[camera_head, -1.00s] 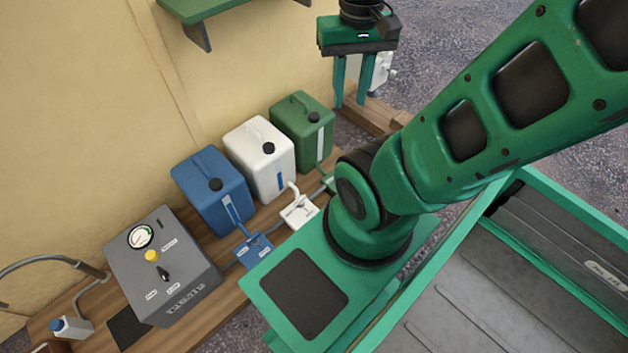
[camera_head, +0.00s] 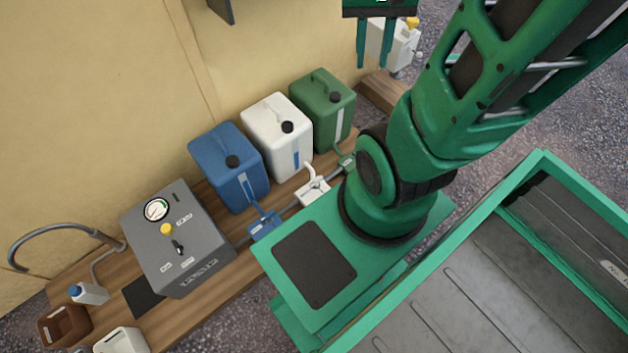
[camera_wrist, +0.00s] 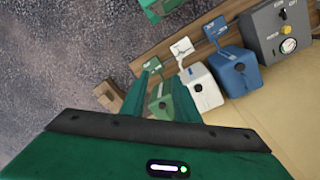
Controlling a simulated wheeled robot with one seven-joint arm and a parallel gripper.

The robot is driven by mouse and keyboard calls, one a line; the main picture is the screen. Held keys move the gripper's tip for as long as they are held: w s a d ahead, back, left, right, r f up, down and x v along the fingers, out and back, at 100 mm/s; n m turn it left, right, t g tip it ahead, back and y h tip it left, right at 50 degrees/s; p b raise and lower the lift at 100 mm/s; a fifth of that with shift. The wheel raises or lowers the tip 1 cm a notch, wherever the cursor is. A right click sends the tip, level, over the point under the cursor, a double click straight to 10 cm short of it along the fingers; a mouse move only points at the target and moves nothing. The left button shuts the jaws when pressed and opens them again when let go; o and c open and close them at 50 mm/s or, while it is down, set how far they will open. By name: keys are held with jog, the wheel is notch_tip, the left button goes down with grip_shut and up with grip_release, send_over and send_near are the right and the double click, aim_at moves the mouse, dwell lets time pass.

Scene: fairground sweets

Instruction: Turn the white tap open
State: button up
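The white tap (camera_head: 313,190) is a small white block on the wooden bench, joined by a short white pipe to the white canister (camera_head: 277,136). Part of a lever shows on it, but its setting is too small to tell. It also shows in the wrist view (camera_wrist: 182,48), upper middle, beyond the fingers. My gripper (camera_head: 374,64) is high at the top edge of the head view, well apart from the tap. Its two green fingers are spread and empty. In the wrist view my gripper (camera_wrist: 160,84) has the green canister (camera_wrist: 161,104) showing between its fingers, farther off.
A blue tap (camera_head: 265,227) with a blue canister (camera_head: 229,166) stands left of the white one; a green tap (camera_head: 347,161) and canister stand right. A grey gauge box (camera_head: 178,240) is farther left. A yellowish wall (camera_head: 90,120) runs behind the bench.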

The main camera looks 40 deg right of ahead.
jog(key=w+d+f+m+h, duration=0.1)
jog(key=w+d+f+m, duration=0.3)
jog(key=w+f, duration=0.85)
jog(key=m+y, duration=0.2)
jog(key=m, duration=0.4)
send_over(316, 180)
notch_tip(316, 180, down, 49)
notch_tip(316, 180, down, 10)
jog(key=shift+r, duration=0.1)
